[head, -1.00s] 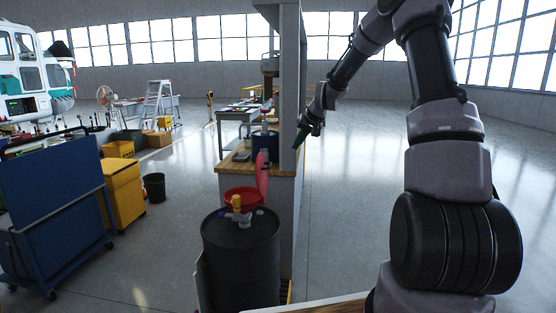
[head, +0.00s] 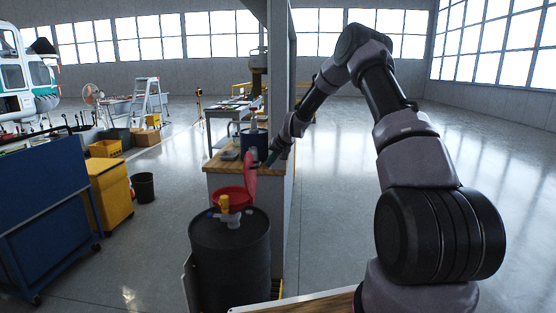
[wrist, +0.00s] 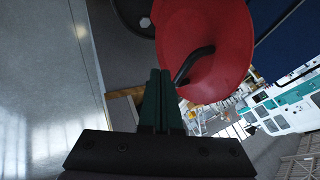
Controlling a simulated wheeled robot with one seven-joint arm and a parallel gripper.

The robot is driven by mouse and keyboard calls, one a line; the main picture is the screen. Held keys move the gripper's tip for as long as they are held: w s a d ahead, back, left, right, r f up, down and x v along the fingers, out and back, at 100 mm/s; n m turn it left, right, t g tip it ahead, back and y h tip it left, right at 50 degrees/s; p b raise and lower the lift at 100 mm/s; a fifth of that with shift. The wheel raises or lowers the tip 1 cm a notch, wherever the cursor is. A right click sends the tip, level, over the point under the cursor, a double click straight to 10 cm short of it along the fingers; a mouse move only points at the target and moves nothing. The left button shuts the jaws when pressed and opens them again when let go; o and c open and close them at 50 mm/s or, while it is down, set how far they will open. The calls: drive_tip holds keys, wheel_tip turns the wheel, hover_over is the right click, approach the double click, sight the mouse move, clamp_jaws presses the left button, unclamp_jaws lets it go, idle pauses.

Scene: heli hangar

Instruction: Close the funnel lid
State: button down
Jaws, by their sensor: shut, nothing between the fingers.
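The red funnel (head: 232,197) sits on top of a dark drum (head: 230,260) in the head view. Its red lid (head: 251,178) stands up, open, at the funnel's right-hand side. In the wrist view the lid (wrist: 208,30) looks like a large red disc with a dark curved handle (wrist: 196,63). My gripper (head: 270,160) is just right of the lid's upper part in the head view. In the wrist view its dark green fingers (wrist: 160,72) are together and empty, close to the lid's lower left edge. I cannot tell whether they touch it.
A wooden-topped workbench (head: 220,162) with a blue container (head: 254,143) stands behind the drum, beside a grey pillar (head: 278,70). A blue cart (head: 38,220), a yellow cabinet (head: 108,195) and a black bin (head: 144,187) are at left. The floor (head: 335,210) right of the pillar is clear.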

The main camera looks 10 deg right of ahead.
drive_tip(key=shift+w+a, duration=0.3)
drive_tip(key=shift+a, duration=0.5)
drive_tip(key=shift+a+r, duration=0.1)
drive_tip(key=shift+a, duration=0.05)
